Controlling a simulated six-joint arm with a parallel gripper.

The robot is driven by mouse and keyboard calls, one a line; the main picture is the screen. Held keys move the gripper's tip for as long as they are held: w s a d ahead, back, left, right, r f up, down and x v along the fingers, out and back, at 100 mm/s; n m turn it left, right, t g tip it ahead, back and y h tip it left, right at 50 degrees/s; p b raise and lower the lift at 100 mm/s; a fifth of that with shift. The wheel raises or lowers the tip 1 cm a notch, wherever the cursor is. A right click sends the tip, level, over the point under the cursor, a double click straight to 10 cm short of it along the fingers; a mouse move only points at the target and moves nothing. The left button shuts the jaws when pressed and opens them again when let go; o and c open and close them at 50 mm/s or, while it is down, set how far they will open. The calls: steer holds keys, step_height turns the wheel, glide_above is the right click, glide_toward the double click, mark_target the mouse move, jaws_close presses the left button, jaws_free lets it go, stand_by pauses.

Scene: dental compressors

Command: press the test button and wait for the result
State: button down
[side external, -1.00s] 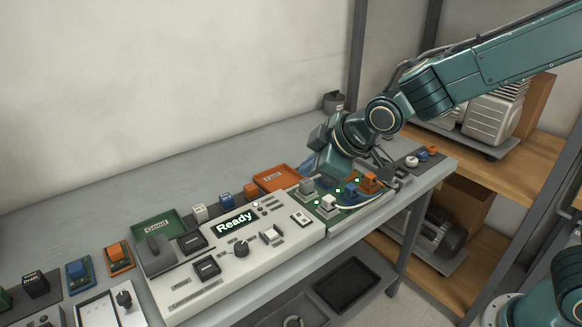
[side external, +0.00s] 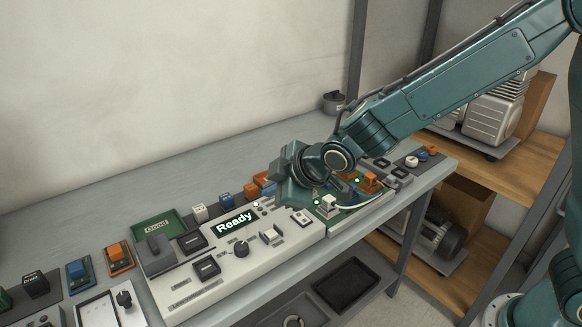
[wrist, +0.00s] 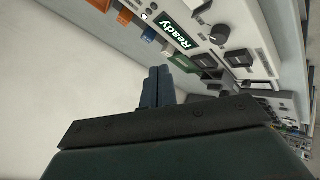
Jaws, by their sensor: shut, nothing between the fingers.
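The white test console (side external: 190,296) lies on the bench, and its display (side external: 234,222) reads "Ready" in lit letters. It has a dark knob (side external: 241,249), a pale raised button (side external: 271,235) and dark square pieces (side external: 207,267). The panel lettering is too small to read, so I cannot tell which control is the test button. My gripper is at the back right of the console, above it, its fingers mostly unclear in the side view. In the wrist view my gripper (wrist: 160,72) is shut and empty, apart from the console. The display (wrist: 176,31) shows there too.
A green tray (side external: 158,227) stands behind the console, with white, blue (side external: 225,201) and orange blocks to its right. A green board (side external: 340,212) with coloured blocks lies right of the console, close to my wrist. Blue and orange units (side external: 120,257) stand at left.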

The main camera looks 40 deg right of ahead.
mark_target(275, 236)
steer(key=shift+f, duration=0.1)
steer(key=shift+f, duration=4.3)
steer(key=shift+f, duration=0.15)
steer(key=shift+f, duration=0.3)
steer(key=shift+f, duration=0.45)
steer(key=shift+r, duration=0.9)
steer(key=shift+r, duration=2.5)
